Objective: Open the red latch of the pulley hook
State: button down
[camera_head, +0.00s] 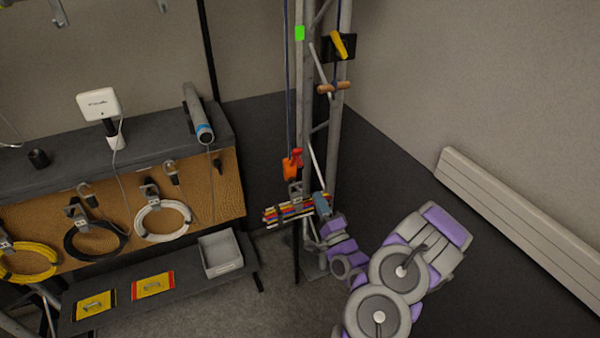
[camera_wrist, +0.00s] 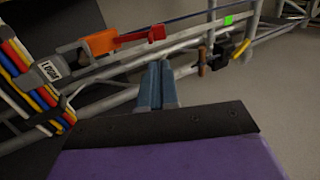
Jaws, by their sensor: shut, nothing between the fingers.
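The pulley hook has an orange body (camera_head: 290,169) hanging on a rope beside the metal truss in the head view; it also shows at upper left in the wrist view (camera_wrist: 99,43). Its red latch (camera_head: 297,155) sits at the top of the orange body, and in the wrist view the red latch (camera_wrist: 142,35) extends right from the orange part. My gripper (camera_head: 318,203) is below and slightly right of the hook in the head view. Its blue fingers (camera_wrist: 157,72) are shut together with nothing between them, apart from the latch.
The truss (camera_head: 334,140) carries a black bracket with a yellow handle (camera_head: 342,45). Coloured cables (camera_head: 285,211) run just below the hook. A dark workbench (camera_head: 110,165) with hanging cable coils stands left. Wall and floor right of my arm are clear, apart from a pale wall rail (camera_head: 520,215).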

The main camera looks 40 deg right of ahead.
aim_at(296, 149)
jog(key=b+x, duration=0.2)
jog(key=x, duration=1.2)
jog(key=shift+s+a, duration=0.1)
jog(key=shift+r, duration=0.1)
jog(key=shift+w+r+g+p, duration=0.5)
jog(key=shift+r+g+p, duration=0.1)
jog(key=shift+r, duration=0.25)
jog(key=shift+w+d+r+g+y+p, duration=0.2)
jog(key=shift+w+r+g+p, duration=0.1)
jog(key=shift+w+g+p, duration=0.2)
jog(key=shift+w+d+r+g+y+p, duration=0.1)
jog(key=shift+w+r+g+y+p, duration=0.1)
jog(key=shift+w+r+g+p, duration=0.3)
jog(key=shift+w+d+f+g+p, duration=0.2)
jog(key=shift+w+g+p, duration=0.3)
jog(key=shift+g, duration=0.4)
